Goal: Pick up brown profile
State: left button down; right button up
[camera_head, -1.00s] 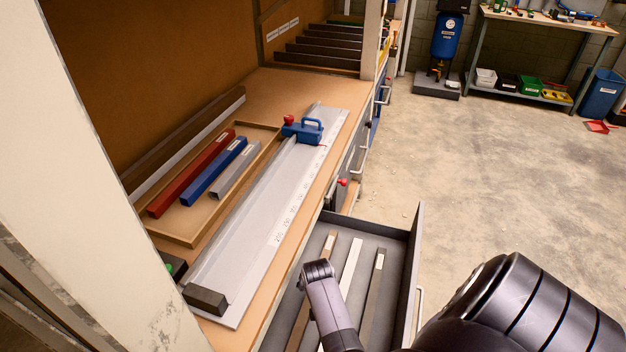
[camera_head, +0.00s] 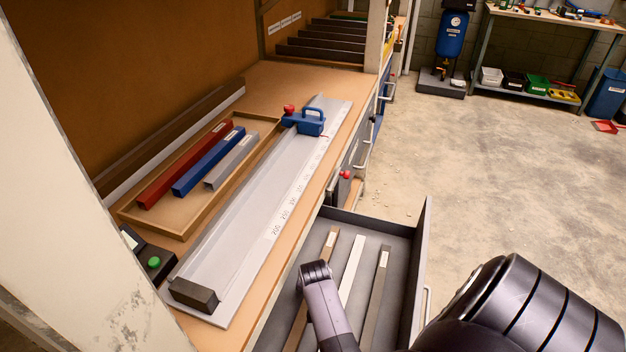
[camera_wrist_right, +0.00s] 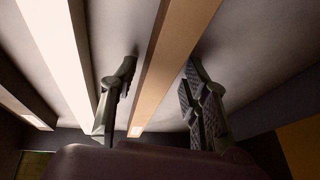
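The brown profile (camera_head: 325,255) lies lengthwise in the open drawer, leftmost of the three profiles there, with a white label at its far end. My arm hides part of its middle. In the right wrist view the brown profile (camera_wrist_right: 176,55) runs between the two fingers of my right gripper (camera_wrist_right: 160,78). The fingers are open, one on each side, with visible gaps to the profile. In the head view the fingertips of this gripper are hidden. My left gripper is not in view.
A white profile (camera_head: 352,268) and a grey-brown one (camera_head: 378,285) lie beside it in the drawer (camera_head: 421,250). The bench edge (camera_head: 300,240) borders the drawer on the left. A tray (camera_head: 190,228) with red, blue and grey profiles stands on the bench.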

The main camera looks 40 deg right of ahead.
grip_shut()
dwell(0.3)
dwell(0.3)
